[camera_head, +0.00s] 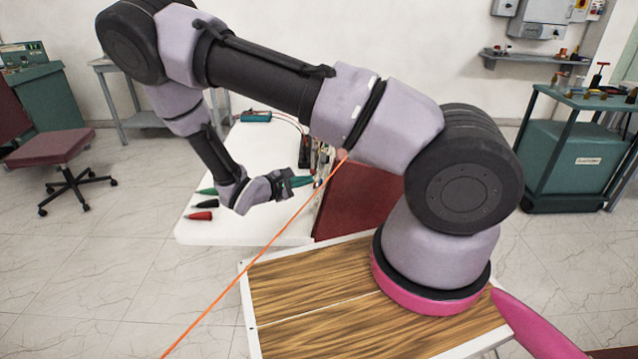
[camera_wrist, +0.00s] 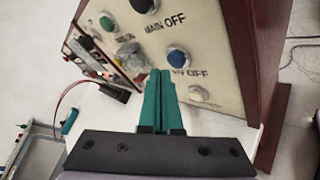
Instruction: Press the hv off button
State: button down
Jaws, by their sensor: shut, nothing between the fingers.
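A cream control panel (camera_wrist: 219,63) with round buttons fills the upper right of the wrist view, tilted. The label "V OFF" (camera_wrist: 190,72), its first letter hidden by my fingers, lies between a dark blue button (camera_wrist: 178,58) and a pale button (camera_wrist: 198,94). I cannot tell which of the two it names. My gripper (camera_wrist: 160,72) is shut and empty; its green fingertips appear just left of the dark blue button. Contact cannot be told. In the head view my gripper (camera_head: 302,181) is beside the red-brown cabinet (camera_head: 358,198); the panel face is hidden there.
The panel also holds a green button (camera_wrist: 106,23) and a "MAIN OFF" label (camera_wrist: 165,22). A black clip with a red lead (camera_wrist: 115,93) lies left of my fingers. In the head view, green and red probes (camera_head: 200,215) lie on the white table (camera_head: 262,150).

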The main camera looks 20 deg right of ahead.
jog(key=shift+d, duration=0.15)
jog(key=shift+s+d+f, duration=0.1)
jog(key=shift+s+d, duration=0.05)
jog(key=shift+d, duration=0.1)
jog(key=shift+s+d+f, duration=0.1)
jog(key=shift+d, duration=0.35)
dwell(0.9)
jog(key=shift+a, duration=0.1)
jog(key=shift+w+a+r, duration=0.2)
jog(key=shift+w+a, duration=0.05)
jog(key=shift+a, duration=0.45)
jog(key=shift+a, duration=0.1)
jog(key=a, duration=0.1)
jog(key=w+a, duration=0.1)
jog(key=a, duration=0.1)
jog(key=a+r, duration=0.1)
jog(key=shift+w+a+r, duration=0.1)
jog(key=shift+w+a, duration=0.15)
dwell(0.6)
